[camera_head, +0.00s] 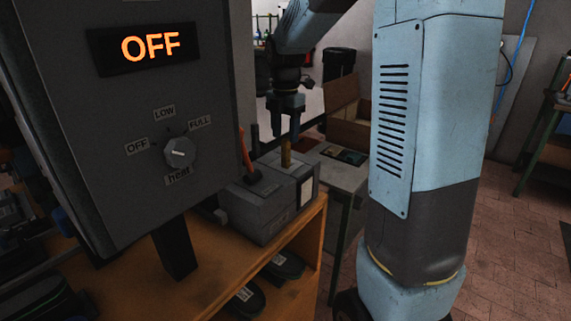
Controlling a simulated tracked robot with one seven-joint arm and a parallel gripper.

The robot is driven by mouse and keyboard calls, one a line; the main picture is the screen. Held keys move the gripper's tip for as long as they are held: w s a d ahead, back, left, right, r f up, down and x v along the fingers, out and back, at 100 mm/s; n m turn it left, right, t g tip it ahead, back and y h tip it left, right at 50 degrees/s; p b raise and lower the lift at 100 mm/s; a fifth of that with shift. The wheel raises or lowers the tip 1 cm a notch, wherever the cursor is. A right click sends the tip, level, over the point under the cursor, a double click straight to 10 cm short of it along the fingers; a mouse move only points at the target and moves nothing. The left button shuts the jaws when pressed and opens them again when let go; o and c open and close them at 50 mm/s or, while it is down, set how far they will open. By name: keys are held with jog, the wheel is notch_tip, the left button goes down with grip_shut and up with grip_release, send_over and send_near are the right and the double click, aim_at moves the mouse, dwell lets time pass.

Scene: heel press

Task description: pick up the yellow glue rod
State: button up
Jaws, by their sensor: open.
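The yellow glue rod (286,150) stands upright in the top of a grey box-shaped unit (262,216), near its back right; its lower end is hidden in the unit. My gripper (286,127) points down just above the rod, with its fingers apart and nothing seen between them. The fingertips look close to the rod's top, but I cannot tell whether they reach around it.
An orange-handled tool (245,150) stands in the unit left of the rod. A grey heat panel (106,140), its display reading OFF, rises at the left. Dark shoes (284,265) lie on the shelf below. A grey table (345,176) stands behind the unit.

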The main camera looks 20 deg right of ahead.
aim_at(286, 151)
jog(key=shift+s+f, duration=0.15)
jog(key=shift+f, duration=3.1)
grip_shut()
